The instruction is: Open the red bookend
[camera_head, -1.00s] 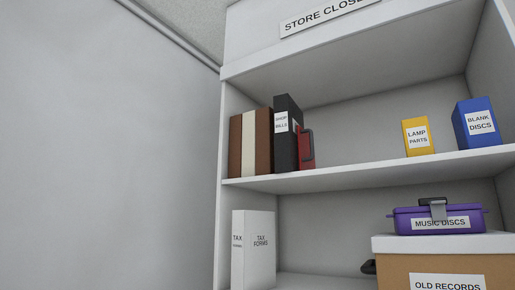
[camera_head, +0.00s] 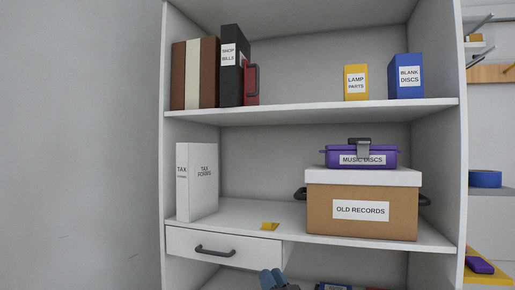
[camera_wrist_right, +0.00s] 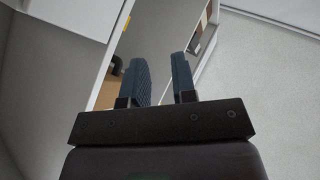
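The red bookend (camera_head: 251,85) stands on the upper shelf in the head view, at the right end of a row of books. It has a dark handle on its front right. The black SHOP BILLS binder (camera_head: 231,80) stands just left of it and hides part of it. My right gripper (camera_head: 279,279) shows at the bottom edge of the head view, well below the bookend. In the right wrist view its two blue fingers (camera_wrist_right: 162,77) are apart with nothing between them, so it is open. My left gripper is not in view.
Brown books (camera_head: 192,73) stand left of the binder. A yellow LAMP PARTS box (camera_head: 356,82) and blue BLANK DISCS box (camera_head: 407,77) stand right on the upper shelf (camera_head: 300,112), with free room between. Below are TAX FORMS (camera_head: 202,180), an OLD RECORDS box (camera_head: 330,222) and a drawer (camera_head: 250,246).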

